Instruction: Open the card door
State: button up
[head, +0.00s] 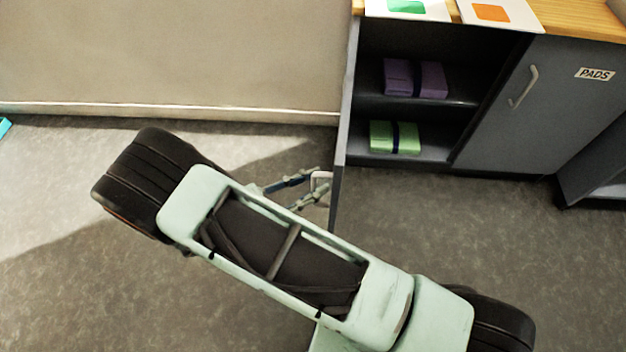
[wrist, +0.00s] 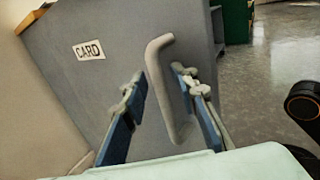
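The grey card door (head: 338,190) stands swung out from the cabinet, seen nearly edge-on in the head view. In the wrist view, its face (wrist: 105,85) bears a CARD label (wrist: 88,50) and a pale bar handle (wrist: 160,75). The handle (head: 321,177) also shows at the door's left side in the head view. My gripper (head: 310,187) is at the handle. In the wrist view, the blue-grey fingers (wrist: 157,80) are apart, one on each side of the handle, with gaps visible. Whether either finger touches it is unclear.
The open compartment holds a purple bundle (head: 415,78) on the upper shelf and a green bundle (head: 394,137) below. A shut PADS door (head: 545,100) is to its right. A wooden top (head: 580,18) carries cards. A wall (head: 170,55) stands left; floor (head: 80,220) there is clear.

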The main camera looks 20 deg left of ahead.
jog(key=shift+w, duration=0.15)
jog(key=v, duration=1.2)
dwell(0.3)
